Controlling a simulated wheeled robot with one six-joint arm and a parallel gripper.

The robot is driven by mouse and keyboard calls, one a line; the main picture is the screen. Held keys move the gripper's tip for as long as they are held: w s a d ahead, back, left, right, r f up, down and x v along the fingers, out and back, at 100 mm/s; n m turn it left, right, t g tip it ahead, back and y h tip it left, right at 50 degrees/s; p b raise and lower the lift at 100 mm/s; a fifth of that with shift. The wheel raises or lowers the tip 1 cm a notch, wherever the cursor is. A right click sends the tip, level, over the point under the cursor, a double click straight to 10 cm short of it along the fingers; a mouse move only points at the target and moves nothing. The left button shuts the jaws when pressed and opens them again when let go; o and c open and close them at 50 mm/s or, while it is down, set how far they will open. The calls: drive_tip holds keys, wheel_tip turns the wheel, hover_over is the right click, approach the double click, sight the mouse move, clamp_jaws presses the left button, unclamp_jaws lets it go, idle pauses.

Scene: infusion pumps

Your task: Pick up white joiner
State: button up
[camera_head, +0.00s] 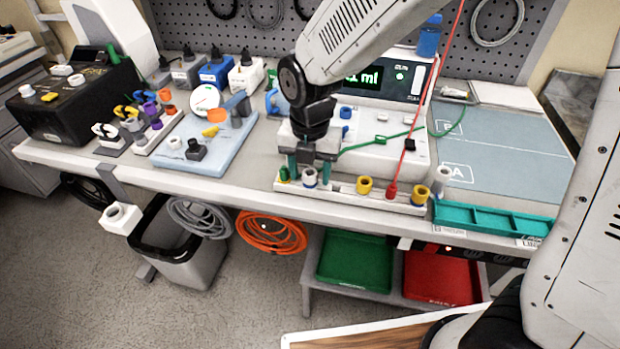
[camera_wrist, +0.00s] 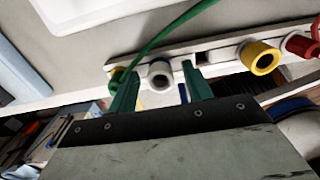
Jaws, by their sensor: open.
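A white joiner (camera_head: 309,178) with a dark opening and a bluish band below sits on the pale strip (camera_head: 340,190) at the bench's front edge. It also shows in the wrist view (camera_wrist: 160,76). My gripper (camera_head: 309,168) points down over it, and its two green fingers stand on either side of the joiner in the wrist view (camera_wrist: 158,74). The gripper is open. I cannot tell whether either finger touches the joiner. A green joiner (camera_head: 284,174) stands close to the left finger.
On the same strip to the right are a yellow joiner (camera_head: 364,186), a red joiner (camera_head: 391,191) with a red line and another yellow one (camera_head: 420,195). A green line (camera_head: 375,140) crosses just behind my gripper. A teal tray (camera_head: 490,218) lies farther right.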

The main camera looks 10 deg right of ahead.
drive_tip(key=shift+f, duration=0.2)
drive_tip(key=c, duration=1)
